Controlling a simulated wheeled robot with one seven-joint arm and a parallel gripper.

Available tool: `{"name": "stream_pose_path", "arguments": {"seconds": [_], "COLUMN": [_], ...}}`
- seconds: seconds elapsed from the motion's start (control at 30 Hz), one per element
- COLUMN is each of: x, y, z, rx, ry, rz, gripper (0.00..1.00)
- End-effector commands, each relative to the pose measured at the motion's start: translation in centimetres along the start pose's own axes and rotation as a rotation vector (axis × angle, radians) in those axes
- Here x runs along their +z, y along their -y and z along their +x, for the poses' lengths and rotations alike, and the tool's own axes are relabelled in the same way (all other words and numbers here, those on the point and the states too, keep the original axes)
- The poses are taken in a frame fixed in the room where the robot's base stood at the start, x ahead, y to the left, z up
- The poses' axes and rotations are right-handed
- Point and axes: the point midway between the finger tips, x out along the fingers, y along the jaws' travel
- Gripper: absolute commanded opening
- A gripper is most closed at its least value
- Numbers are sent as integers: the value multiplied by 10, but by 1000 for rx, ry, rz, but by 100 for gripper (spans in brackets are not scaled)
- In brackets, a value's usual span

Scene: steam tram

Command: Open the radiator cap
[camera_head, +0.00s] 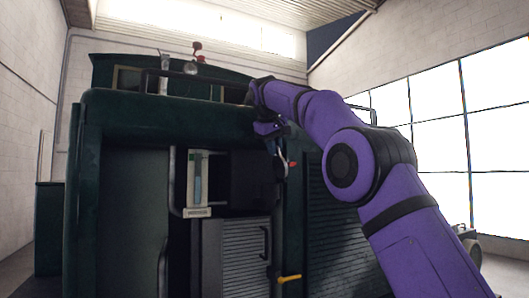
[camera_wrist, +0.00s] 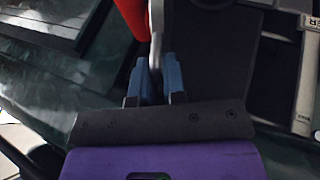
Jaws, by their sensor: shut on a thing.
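My gripper (camera_head: 281,150) is in front of the dark green tram body (camera_head: 160,113), pointing down beside the dark opening. In the wrist view, its two blue fingertips (camera_wrist: 157,78) are closed on a thin grey lever (camera_wrist: 157,35) with a red part (camera_wrist: 132,14) beside it. The red part (camera_head: 292,164) also shows small, just below my gripper in the head view. Whether this lever belongs to the radiator cap I cannot tell. A small red-topped fitting (camera_head: 197,47) stands on the tram roof, well away from my gripper.
Below are a slatted grey panel (camera_head: 246,255) with a black handle and a yellow lever (camera_head: 289,278). A gauge with a white frame (camera_head: 197,185) is left of my gripper. A dark louvred panel (camera_head: 335,220) stands to the right, partly behind my arm.

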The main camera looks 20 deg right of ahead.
Motion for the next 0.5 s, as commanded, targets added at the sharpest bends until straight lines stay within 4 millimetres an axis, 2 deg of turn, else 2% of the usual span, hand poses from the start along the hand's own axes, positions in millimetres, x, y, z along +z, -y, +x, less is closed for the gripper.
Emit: {"name": "stream_pose_path", "arguments": {"seconds": [0.2,0.5], "x": [3,5], "y": [-20,-31], "z": [7,13], "rx": [6,7], "ry": [5,8], "rz": [4,2], "gripper": [0,0]}}
